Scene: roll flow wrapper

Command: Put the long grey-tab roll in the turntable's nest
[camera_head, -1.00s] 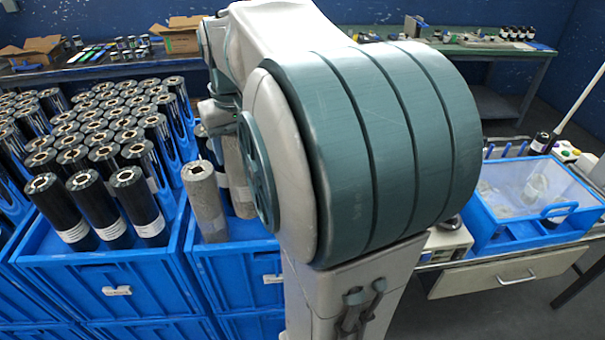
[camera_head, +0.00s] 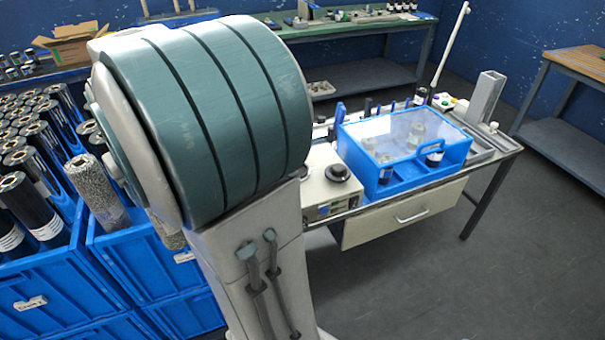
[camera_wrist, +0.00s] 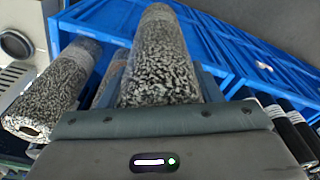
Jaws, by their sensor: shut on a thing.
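In the wrist view, my gripper (camera_wrist: 162,95) is shut on a black-and-white speckled roll (camera_wrist: 160,55), which extends away from the jaws. I cannot make out a grey tab on it. In the head view, my gripper is hidden behind my own arm. A blue-framed box with a clear cover (camera_head: 400,140) stands on the bench, with dark and pale items inside. I cannot make out the turntable or its nest with certainty.
Another speckled roll (camera_wrist: 55,90) is close to the held one. Blue crates (camera_head: 150,265) at left hold black rolls and a speckled roll (camera_head: 103,190). A cream device with a black knob (camera_head: 330,185) stands left of the clear-covered box. Floor at right is clear.

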